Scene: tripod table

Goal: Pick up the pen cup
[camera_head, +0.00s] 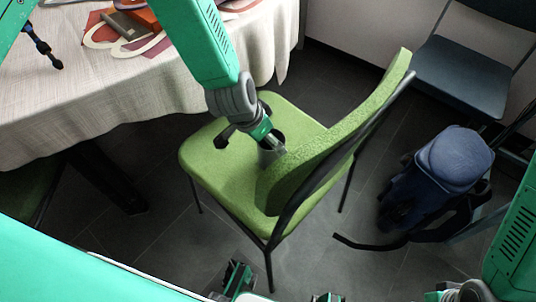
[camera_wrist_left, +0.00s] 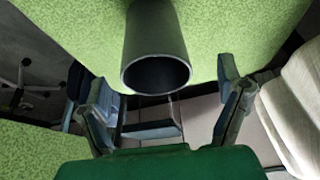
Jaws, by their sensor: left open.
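The pen cup is a dark grey, open cylinder that stands on the green chair's seat, close to the backrest. In the left wrist view the pen cup (camera_wrist_left: 156,45) is at top centre with its round mouth towards the camera and looks empty. In the head view the pen cup (camera_head: 268,156) is partly hidden by my left gripper (camera_head: 272,143), which is right above and beside it. In the wrist view my left gripper (camera_wrist_left: 160,103) has its two fingers spread wide, with the cup's mouth near the gap between them. I cannot tell whether they touch it.
The green chair (camera_head: 215,165) has a raised backrest (camera_head: 345,125) to the right of the cup. A table with a pale cloth (camera_head: 130,95) is at left. A blue backpack (camera_head: 440,175) and dark blue chair (camera_head: 460,75) are at right. Dark floor lies between.

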